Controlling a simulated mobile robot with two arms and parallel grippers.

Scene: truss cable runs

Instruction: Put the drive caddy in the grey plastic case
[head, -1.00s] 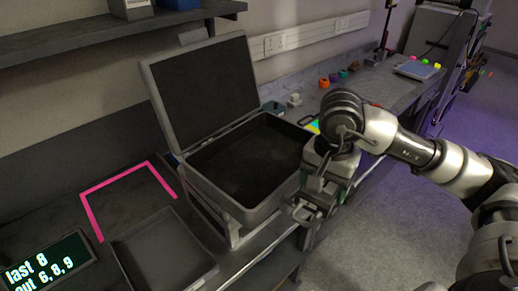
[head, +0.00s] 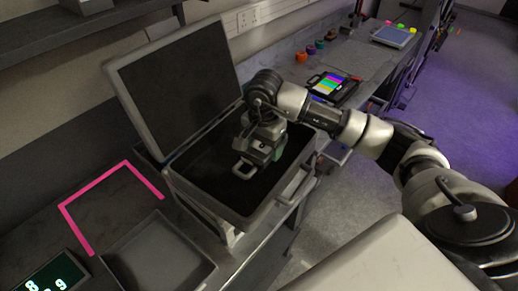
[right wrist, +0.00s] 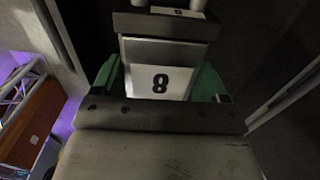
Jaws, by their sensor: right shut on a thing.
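The grey plastic case (head: 228,213) stands open on the bench in the head view, its lid (head: 180,85) raised at the back left, its inside dark. My right gripper (head: 258,153) is over the case opening, pointing down, shut on the drive caddy (head: 279,152). My left gripper is not in view.
A shallow grey tray (head: 158,258), a pink tape outline (head: 82,225) and a number display (head: 55,277) are at the left. A device with a colour-striped screen (head: 332,88) lies behind the case. Small coloured items (head: 320,45) stand farther back. A shelf hangs above.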

